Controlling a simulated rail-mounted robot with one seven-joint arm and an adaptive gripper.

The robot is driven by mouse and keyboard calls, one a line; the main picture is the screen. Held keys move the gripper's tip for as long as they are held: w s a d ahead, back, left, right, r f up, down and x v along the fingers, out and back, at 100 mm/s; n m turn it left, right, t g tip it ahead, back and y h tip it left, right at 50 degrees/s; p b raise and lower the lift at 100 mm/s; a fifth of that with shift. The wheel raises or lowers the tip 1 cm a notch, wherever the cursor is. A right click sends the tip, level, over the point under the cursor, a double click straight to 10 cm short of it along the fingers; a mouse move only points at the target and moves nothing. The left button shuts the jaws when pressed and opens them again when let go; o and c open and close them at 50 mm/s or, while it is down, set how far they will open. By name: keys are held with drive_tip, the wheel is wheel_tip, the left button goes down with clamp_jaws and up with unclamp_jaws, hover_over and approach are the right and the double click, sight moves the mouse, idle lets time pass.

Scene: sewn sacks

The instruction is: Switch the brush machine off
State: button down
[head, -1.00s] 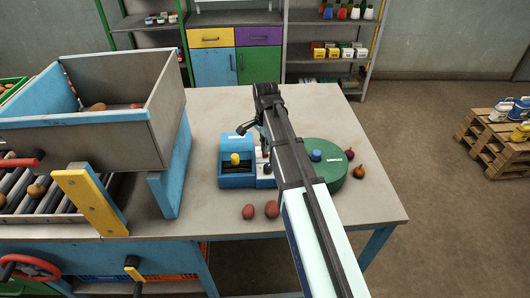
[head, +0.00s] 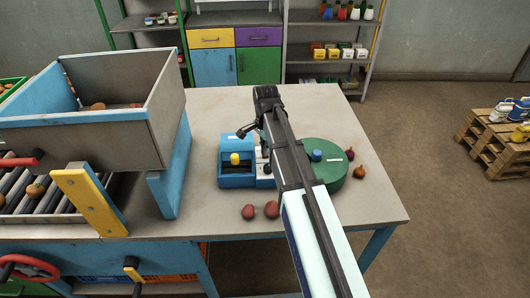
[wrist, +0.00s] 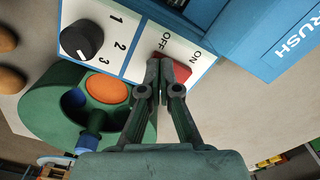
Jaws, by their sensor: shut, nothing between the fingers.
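The brush machine is a blue box (head: 237,181) with a yellow knob on top and a white control panel, standing on the table in the head view. In the wrist view its blue side (wrist: 270,35) reads "RUSH", cut off by the frame edge. Its red switch (wrist: 181,71) sits on the white panel by the words ON and OFF. My gripper (wrist: 160,66) is shut and empty, its tips over the OFF side of the red switch and hiding part of it. I cannot tell whether they touch it or which way it is tipped.
A black dial (wrist: 82,40) marked 1, 2, 3 is on the same panel. A green round drum (head: 328,178) stands right of the machine. Loose potatoes (head: 248,212) and onions (head: 358,171) lie nearby. A grey hopper (head: 100,134) stands left; the table's back is clear.

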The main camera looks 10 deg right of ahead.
drive_tip(key=shift+r, duration=0.1)
drive_tip(key=shift+r+p, duration=2.4)
drive_tip(key=shift+r, duration=1)
